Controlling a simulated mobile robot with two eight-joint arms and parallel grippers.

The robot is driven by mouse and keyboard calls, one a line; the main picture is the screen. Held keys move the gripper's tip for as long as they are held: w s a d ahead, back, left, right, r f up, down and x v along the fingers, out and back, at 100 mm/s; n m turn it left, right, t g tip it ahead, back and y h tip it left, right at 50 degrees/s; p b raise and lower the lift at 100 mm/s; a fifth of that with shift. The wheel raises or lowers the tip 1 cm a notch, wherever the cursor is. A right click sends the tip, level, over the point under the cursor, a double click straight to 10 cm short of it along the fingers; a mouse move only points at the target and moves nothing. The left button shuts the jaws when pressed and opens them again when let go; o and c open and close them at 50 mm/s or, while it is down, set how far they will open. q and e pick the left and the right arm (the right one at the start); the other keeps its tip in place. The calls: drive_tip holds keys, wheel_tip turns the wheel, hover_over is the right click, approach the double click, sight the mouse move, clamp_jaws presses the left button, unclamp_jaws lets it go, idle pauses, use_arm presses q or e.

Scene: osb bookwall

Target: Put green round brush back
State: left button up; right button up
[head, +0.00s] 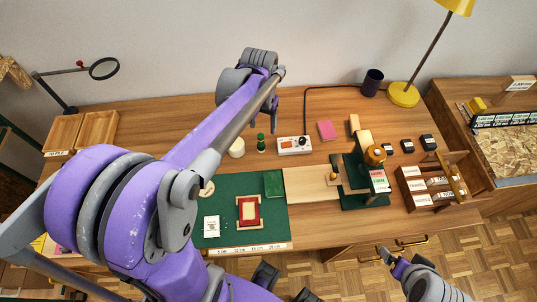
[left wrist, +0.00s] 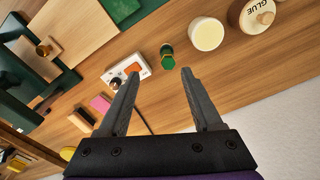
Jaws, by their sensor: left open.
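A small dark-green round object (head: 261,142), which looks like the green brush, stands on the desk behind the green mat; its bristles are too small to make out. In the left wrist view the green brush (left wrist: 167,57) lies just beyond the fingertips. My left gripper (left wrist: 158,73) is open and empty, its two fingers spread with the brush in line with the gap and not between them. In the head view my arm hides the fingers. My right gripper (head: 388,256) is low at the front right, its jaws unclear.
A white jar (head: 237,148) is left of the brush and a white device (head: 294,145) right of it. A glue pot (left wrist: 256,15) shows in the wrist view. A green press (head: 350,175), labelled rack (head: 408,172) and lamp base (head: 404,95) stand right. Bare desk lies behind the brush.

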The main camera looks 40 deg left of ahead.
use_arm(q)
drive_tip(key=s+d+f+m+t, duration=0.1)
drive_tip(key=s+d+m+t, duration=0.2)
drive_tip(key=s+d, duration=1)
drive_tip(key=shift+f+t, duration=0.2)
drive_tip(key=shift+t, duration=0.8)
drive_tip(key=shift+a, duration=0.1)
